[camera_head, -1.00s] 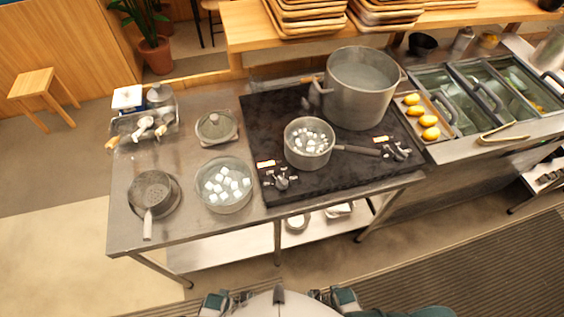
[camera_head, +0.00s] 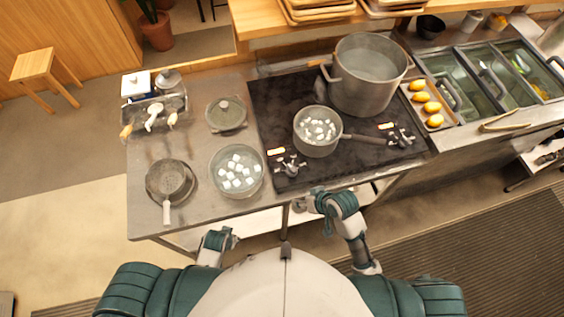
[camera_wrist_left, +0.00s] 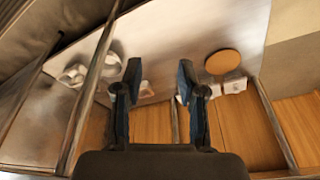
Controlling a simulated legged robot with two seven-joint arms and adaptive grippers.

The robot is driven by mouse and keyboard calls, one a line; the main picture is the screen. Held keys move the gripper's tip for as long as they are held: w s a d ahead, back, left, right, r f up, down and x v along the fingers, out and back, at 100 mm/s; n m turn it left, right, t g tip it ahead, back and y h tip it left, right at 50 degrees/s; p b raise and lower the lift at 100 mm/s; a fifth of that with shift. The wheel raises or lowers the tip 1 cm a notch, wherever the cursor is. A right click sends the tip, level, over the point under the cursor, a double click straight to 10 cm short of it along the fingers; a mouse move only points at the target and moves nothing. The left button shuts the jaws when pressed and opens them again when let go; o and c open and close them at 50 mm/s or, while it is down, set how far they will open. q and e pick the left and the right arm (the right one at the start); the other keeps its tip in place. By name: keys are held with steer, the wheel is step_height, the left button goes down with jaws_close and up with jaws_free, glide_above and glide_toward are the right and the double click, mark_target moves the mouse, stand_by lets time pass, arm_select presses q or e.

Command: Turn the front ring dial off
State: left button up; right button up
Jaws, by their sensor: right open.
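The black stove (camera_head: 275,110) has two groups of dark dials on its front part. The left dials (camera_head: 288,167) sit by a lit orange label, and the right dials (camera_head: 400,138) by another. Which one serves the front ring, and how each is turned, is too small to tell. A small pot (camera_head: 317,148) with white cubes stands at the front of the stove, handle to the right. My right gripper (camera_head: 314,196) is open and empty at the table's front edge, below and apart from the left dials. My left gripper is open and empty in the left wrist view (camera_wrist_left: 157,82).
A large pot (camera_head: 368,102) stands at the stove's back. Left are a glass bowl of white cubes (camera_head: 222,189), a lidded dish (camera_head: 226,127) and a pan (camera_head: 170,182). A tray of yellow fruit (camera_head: 416,92) lies right. The lower shelf (camera_wrist_left: 160,40) shows in the wrist view.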

steer(key=w+a+r+n+g+y, duration=0.1)
steer(key=w+a+r+n+g, duration=0.2)
steer(key=a+r, duration=0.5)
arm_select(q)
steer(key=s+f+g, duration=0.1)
steer(key=s+f, duration=0.2)
steer(key=f, duration=0.5)
steer(key=s+f, duration=0.3)
steer(key=f, duration=0.6)
arm_select(e)
step_height(320, 180, up, 13)
steer(key=h, duration=0.6)
glide_above(291, 168)
steer(key=shift+g, duration=0.4)
step_height(291, 168, down, 16)
steer(key=shift+p, duration=0.35)
steer(key=shift+d+f+n, duration=0.2)
steer(key=shift+f+n, duration=0.05)
steer(key=shift+n, duration=0.05)
steer(key=shift+d+f, duration=0.15)
steer(key=shift+d, duration=0.1)
steer(key=shift+a, duration=0.35)
jaws_close()
arm_select(q)
steer(key=s+a+f, duration=0.3)
steer(key=s+f, duration=0.7)
steer(key=s, duration=0.4)
steer(key=shift+s+g, duration=0.3)
steer(key=shift+g, duration=0.1)
